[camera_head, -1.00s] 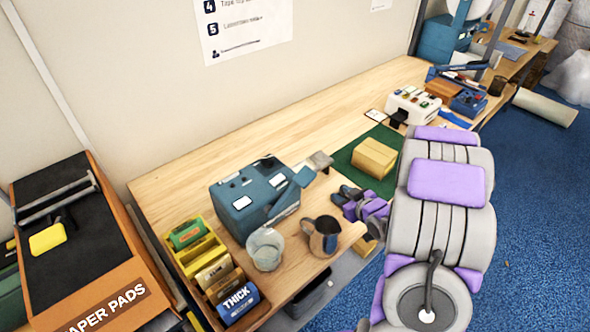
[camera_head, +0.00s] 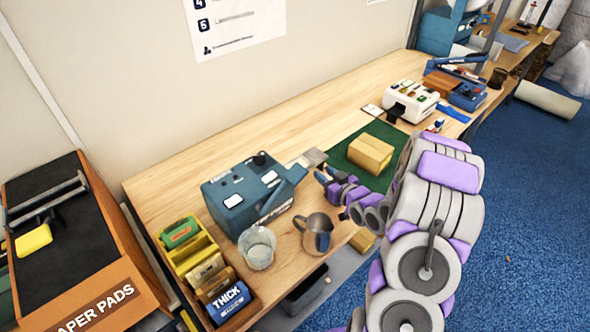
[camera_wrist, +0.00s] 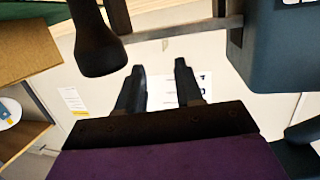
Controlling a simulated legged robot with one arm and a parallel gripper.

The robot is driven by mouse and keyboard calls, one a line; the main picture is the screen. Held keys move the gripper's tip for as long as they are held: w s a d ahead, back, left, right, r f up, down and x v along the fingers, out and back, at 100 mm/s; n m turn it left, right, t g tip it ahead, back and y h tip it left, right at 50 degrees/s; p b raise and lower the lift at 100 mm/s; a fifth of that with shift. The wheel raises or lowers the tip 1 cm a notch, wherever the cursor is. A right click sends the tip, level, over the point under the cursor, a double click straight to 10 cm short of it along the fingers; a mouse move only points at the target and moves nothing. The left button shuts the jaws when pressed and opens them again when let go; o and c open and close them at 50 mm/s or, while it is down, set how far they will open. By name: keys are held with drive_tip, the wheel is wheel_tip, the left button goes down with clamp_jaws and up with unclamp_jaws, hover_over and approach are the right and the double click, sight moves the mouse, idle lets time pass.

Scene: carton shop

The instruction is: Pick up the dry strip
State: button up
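My gripper (camera_head: 322,176) is in front of the teal tape machine (camera_head: 245,193), between it and the cardboard box (camera_head: 370,153) on the green mat (camera_head: 341,154). In the wrist view my gripper (camera_wrist: 160,66) has its two dark fingers apart, with nothing visible between them. The teal machine fills the right of that view (camera_wrist: 275,50), and the box shows at the left (camera_wrist: 25,55). I cannot make out the dry strip for certain in either view. A small grey block (camera_head: 314,157) stands beside the machine, close to the gripper.
A metal mug (camera_head: 317,235) and a glass jar (camera_head: 257,248) stand near the front edge, below the gripper. A rack of small boxes (camera_head: 205,275) is at the left. A white device (camera_head: 410,103) stands farther back. The bench (camera_head: 290,115) is clear along the wall.

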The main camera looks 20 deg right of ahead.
sight(310, 167)
drive_tip(key=shift+x, duration=1.15)
drive_tip(key=x, duration=0.2)
drive_tip(key=b+x, duration=0.1)
drive_tip(key=x, duration=0.2)
drive_tip(key=shift+w+a+r+b, duration=0.25)
drive_tip(key=shift+w+b, duration=0.1)
drive_tip(key=shift+b, duration=0.05)
drive_tip(key=shift+d, duration=0.3)
drive_tip(key=shift+a, duration=0.4)
drive_tip(key=shift+c, duration=0.7)
drive_tip(key=shift+a, duration=0.4)
drive_tip(key=c, duration=0.3)
drive_tip(key=shift+d, duration=0.1)
clamp_jaws()
drive_tip(key=shift+d, duration=0.5)
drive_tip(key=shift+a, duration=0.15)
